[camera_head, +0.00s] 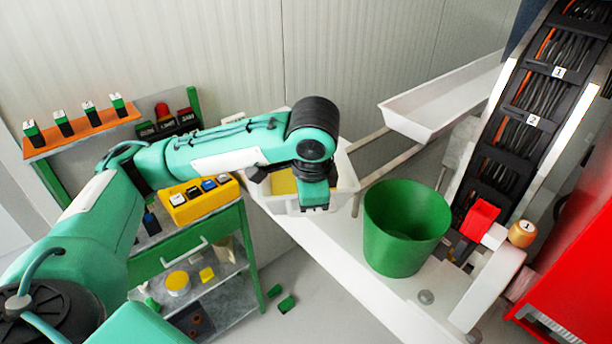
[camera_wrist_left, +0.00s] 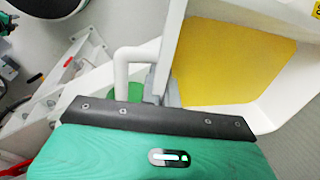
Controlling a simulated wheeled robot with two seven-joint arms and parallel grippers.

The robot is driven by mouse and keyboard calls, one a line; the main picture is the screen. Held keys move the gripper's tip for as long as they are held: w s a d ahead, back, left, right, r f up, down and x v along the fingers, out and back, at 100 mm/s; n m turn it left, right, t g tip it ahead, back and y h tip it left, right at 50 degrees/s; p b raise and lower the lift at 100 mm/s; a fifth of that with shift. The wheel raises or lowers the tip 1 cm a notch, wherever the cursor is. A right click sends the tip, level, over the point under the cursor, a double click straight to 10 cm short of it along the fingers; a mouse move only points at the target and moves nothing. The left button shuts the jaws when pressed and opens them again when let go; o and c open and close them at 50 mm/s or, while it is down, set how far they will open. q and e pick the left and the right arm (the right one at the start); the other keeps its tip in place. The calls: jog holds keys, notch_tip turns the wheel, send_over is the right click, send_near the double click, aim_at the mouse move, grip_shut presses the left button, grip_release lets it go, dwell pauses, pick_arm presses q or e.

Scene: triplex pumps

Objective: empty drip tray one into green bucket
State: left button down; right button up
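A white tray (camera_head: 345,170) with a yellow layer inside stands at the left end of the white beam; no number shows on it. In the left wrist view its wall (camera_wrist_left: 178,35) and yellow contents fill the right side, and a white handle-like loop (camera_wrist_left: 122,65) shows beside the wall. My left gripper (camera_head: 316,207) points down at the tray's front side. Its grey finger parts (camera_wrist_left: 162,90) are at the wall and loop, mostly hidden by the gripper body, so its grip is unclear. The green bucket (camera_head: 405,228) stands upright to the right, apart from the gripper. My right gripper is out of view.
A long white trough (camera_head: 440,100) on rails is behind the bucket. A cable chain (camera_head: 520,120) and a red housing (camera_head: 575,275) are at right. A tool cart (camera_head: 195,240) with a yellow box (camera_head: 200,205) stands at left. Green pieces (camera_head: 287,304) lie on the floor.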

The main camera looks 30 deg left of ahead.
pick_arm(q)
notch_tip(320, 180, down, 14)
jog(key=s+d+n+g+y, duration=0.1)
jog(key=s+d+n+g, duration=0.1)
jog(key=n, duration=0.8)
jog(key=shift+s+d+r, duration=0.2)
jog(key=shift+d, duration=0.25)
jog(key=shift+w+d+r, duration=0.1)
jog(key=shift+d, duration=0.05)
